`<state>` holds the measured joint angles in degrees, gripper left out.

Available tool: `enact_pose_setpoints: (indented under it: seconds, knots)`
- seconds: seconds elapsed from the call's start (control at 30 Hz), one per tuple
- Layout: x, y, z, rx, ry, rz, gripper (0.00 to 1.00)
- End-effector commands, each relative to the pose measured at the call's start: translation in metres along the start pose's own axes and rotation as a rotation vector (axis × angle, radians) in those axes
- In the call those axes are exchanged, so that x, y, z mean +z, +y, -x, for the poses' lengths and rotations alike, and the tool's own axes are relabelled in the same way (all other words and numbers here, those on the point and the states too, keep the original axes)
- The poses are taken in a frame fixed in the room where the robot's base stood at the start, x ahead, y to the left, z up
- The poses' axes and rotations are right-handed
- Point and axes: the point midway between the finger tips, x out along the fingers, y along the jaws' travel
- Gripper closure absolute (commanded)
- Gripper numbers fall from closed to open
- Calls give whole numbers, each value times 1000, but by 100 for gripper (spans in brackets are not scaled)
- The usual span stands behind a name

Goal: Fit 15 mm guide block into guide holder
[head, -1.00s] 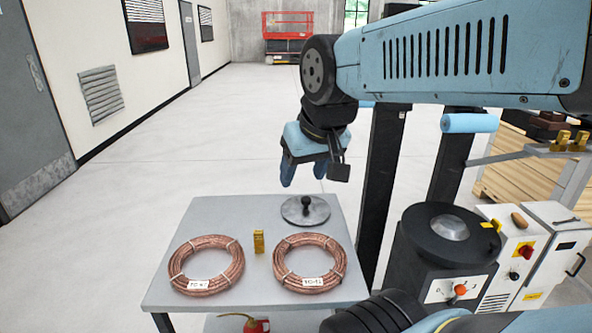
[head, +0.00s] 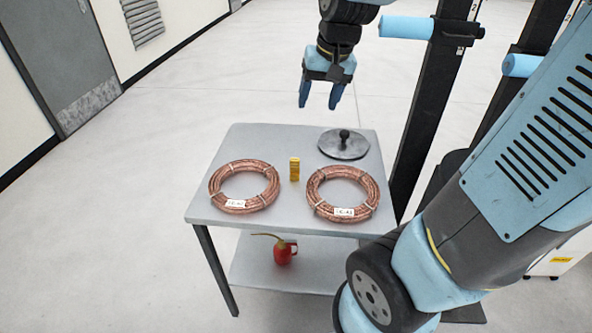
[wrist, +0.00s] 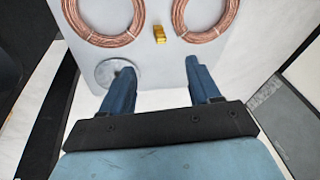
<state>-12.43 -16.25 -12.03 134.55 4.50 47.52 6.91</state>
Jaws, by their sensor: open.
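A small yellow guide block (head: 294,169) stands upright on the grey table between two copper coils. It also shows in the wrist view (wrist: 159,34), near the top centre between the coils. My gripper (head: 319,101) is open and empty, pointing down above the table's far edge, beyond the block and apart from it. Its two blue fingers (wrist: 164,82) are spread wide in the wrist view. The guide holder is not clearly visible in the current views.
Copper coils lie left (head: 244,187) and right (head: 343,194) of the block. A grey disc with a black knob (head: 344,146) lies at the table's back right. A red oil can (head: 284,250) stands on the lower shelf (head: 255,270). Dark posts (head: 430,110) rise right of the table (head: 262,140).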

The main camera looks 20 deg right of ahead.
Motion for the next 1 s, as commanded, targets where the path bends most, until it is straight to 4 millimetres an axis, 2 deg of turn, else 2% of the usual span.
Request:
enact_pose_setpoints:
  seconds: [0.3, 0.7, 0.83, 1.0]
  knots:
    - [-38, -7, -62, 37, -101, -81, 38]
    - [-72, -12, -142, 132, -186, -167, 38]
    - [-78, -12, -161, 160, -198, -184, 38]
    - [-81, -12, -172, 177, -203, -196, 38]
